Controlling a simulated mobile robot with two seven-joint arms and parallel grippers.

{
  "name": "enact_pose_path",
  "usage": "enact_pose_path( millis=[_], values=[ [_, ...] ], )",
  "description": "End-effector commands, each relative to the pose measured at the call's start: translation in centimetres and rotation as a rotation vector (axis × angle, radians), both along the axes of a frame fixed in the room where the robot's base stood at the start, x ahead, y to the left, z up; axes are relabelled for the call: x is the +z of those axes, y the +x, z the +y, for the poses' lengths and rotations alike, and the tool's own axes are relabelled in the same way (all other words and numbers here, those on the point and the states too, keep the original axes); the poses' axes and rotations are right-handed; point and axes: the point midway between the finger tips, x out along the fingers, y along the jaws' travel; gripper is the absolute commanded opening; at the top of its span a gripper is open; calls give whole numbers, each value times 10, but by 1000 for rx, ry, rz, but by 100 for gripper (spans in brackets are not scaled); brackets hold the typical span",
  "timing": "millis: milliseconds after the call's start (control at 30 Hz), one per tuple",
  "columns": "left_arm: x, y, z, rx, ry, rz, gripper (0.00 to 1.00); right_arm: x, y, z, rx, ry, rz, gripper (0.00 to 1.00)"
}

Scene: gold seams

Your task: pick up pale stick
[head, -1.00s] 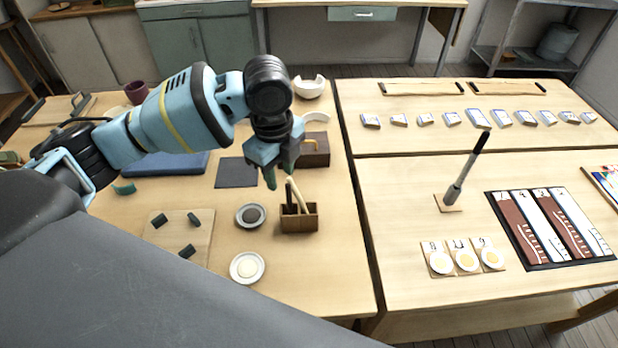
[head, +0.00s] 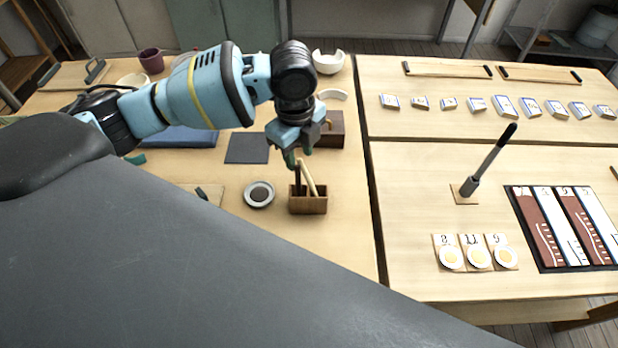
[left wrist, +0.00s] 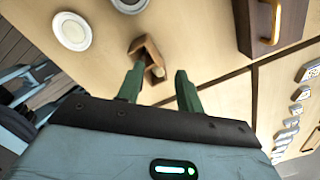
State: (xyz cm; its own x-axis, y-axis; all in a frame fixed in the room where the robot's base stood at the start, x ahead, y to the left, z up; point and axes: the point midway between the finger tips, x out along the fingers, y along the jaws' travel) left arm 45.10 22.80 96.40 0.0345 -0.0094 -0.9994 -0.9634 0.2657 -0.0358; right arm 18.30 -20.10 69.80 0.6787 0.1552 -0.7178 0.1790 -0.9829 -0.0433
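The pale stick (head: 309,178) leans in a small brown wooden box (head: 308,206), its upper end sticking out. A darker stick (head: 297,178) stands beside it in the same box. My left gripper (head: 298,158) hangs just above the box, fingers pointing down, close to the stick tops. In the left wrist view its two green fingers (left wrist: 158,88) are apart, with the box (left wrist: 138,46) beyond them. A pale stick end (left wrist: 158,71) shows between the fingers there, apart from both. My right gripper is not in view.
A saucer with dark contents (head: 259,194) sits left of the box. A larger wooden box (head: 330,130) with a handle stands behind it. A dark square mat (head: 247,148) lies to the left. The right table (head: 400,190) holds a pen in a stand (head: 487,165).

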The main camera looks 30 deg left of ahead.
Motion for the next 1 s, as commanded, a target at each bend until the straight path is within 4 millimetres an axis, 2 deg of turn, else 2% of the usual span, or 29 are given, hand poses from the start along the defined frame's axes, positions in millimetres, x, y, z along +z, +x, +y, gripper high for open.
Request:
enact_pose_path(
  millis=[100,300,567,633,867,1000],
  values=[
    [-19,-1,1,0,1,4,36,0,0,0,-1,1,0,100],
    [-41,0,1,0,2,1,36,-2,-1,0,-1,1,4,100],
    [-43,0,0,0,1,-1,36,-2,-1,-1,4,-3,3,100],
    [-43,0,0,0,1,-1,31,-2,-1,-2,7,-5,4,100],
    [-43,0,0,-1,1,-1,1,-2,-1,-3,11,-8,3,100],
    [-43,0,0,-1,1,-1,0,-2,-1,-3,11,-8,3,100]
  ],
)
